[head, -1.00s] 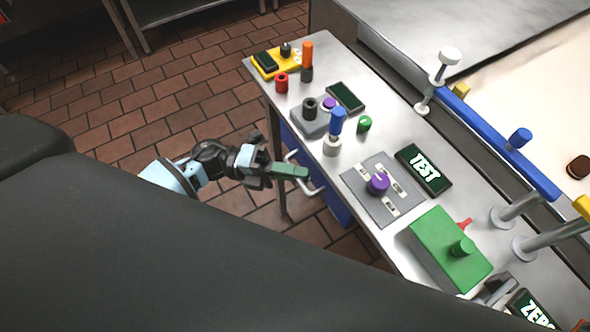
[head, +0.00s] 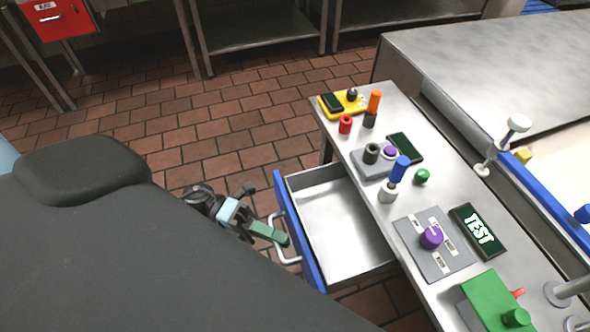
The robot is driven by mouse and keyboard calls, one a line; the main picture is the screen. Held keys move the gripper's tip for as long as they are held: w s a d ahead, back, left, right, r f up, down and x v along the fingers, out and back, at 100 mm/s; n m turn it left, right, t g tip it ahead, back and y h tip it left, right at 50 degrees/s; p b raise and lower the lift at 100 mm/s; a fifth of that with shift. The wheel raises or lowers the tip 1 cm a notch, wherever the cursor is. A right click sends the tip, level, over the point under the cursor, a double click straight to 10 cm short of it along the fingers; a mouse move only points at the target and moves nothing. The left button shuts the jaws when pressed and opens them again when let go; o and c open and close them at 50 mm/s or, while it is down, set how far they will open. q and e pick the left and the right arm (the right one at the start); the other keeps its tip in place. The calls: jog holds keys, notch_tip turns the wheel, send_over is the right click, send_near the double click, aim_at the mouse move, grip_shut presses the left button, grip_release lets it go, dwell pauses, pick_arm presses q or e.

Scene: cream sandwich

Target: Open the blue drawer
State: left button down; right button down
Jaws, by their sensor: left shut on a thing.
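The blue drawer (head: 300,232) is pulled out to the left from under the steel table. Its blue front faces left, and its metal inside (head: 340,225) shows empty. A light metal handle (head: 284,256) sits on the front. My left gripper (head: 280,237), with green fingers, is shut on the handle, and its fingers cover part of it. My right gripper is not in view.
The steel table (head: 400,273) above the drawer carries a purple knob (head: 431,237), a blue-topped lever (head: 397,172), a green box (head: 493,302) and a TEST display (head: 478,230). Brown tile floor (head: 190,135) lies open beyond the drawer. Steel shelves (head: 260,32) stand at the back.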

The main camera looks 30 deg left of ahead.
pick_arm(q)
jog(key=shift+s+a, duration=0.45)
jog(key=shift+s, duration=0.1)
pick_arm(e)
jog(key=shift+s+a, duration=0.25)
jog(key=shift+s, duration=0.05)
pick_arm(q)
jog(key=c, duration=1.8)
grip_release()
jog(key=shift+o, duration=0.2)
